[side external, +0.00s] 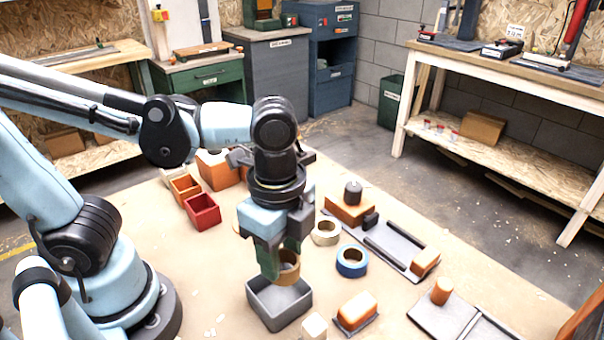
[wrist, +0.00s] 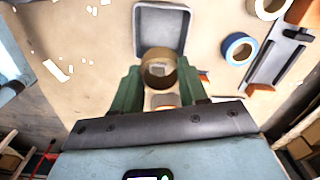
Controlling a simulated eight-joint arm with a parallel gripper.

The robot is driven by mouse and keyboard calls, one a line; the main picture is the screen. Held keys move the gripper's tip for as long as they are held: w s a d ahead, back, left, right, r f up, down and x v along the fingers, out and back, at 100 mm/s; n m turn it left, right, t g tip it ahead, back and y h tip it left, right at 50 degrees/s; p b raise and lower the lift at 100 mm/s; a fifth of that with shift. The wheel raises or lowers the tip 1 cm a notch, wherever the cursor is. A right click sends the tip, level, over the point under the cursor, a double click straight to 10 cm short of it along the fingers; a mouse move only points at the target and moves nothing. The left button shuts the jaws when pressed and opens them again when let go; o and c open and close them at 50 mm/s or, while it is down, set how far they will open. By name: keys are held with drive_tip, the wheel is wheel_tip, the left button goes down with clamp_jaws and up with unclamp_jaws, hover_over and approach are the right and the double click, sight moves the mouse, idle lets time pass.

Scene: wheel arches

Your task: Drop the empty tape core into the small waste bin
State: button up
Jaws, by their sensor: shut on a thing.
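The empty tape core (side external: 290,267) is a brown cardboard ring. My gripper (side external: 279,266) is shut on it, with green fingers on either side, and points downward. In the wrist view the core (wrist: 147,72) sits between the fingertips (wrist: 158,76), its open middle facing the camera. The small waste bin (side external: 284,320) is a grey, square, open-topped box on the table. The core is above the bin in the side view, close to its back rim. In the wrist view the bin (wrist: 139,30) lies just beyond the core, which overlaps its near edge. The bin's visible inside looks empty.
A blue tape roll (side external: 352,273) and a cream tape roll (side external: 326,240) lie right of the bin. Red boxes (side external: 203,212) are behind left.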

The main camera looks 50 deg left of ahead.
drive_tip(key=shift+f, duration=0.45)
drive_tip(key=o, duration=1.1)
drive_tip(key=shift+r, duration=0.1)
wheel_tip(320, 180, up, 12)
drive_tip(key=shift+f, duration=0.1)
drive_tip(key=w+a+f+n+t, duration=0.2)
drive_tip(key=a+f+n, duration=0.1)
drive_tip(key=a+n, duration=0.1)
drive_tip(key=w+a+f+n+t, duration=0.2)
drive_tip(key=w+a+f+n, duration=0.1)
drive_tip(key=n, duration=0.3)
drive_tip(key=w+a+f+n+t, duration=0.2)
drive_tip(key=a+f+n+t, duration=0.1)
drive_tip(key=a+n, duration=0.2)
drive_tip(key=shift+w+a+f, duration=0.1)
drive_tip(key=shift+w+a, duration=0.2)
drive_tip(key=shift+a, duration=0.2)
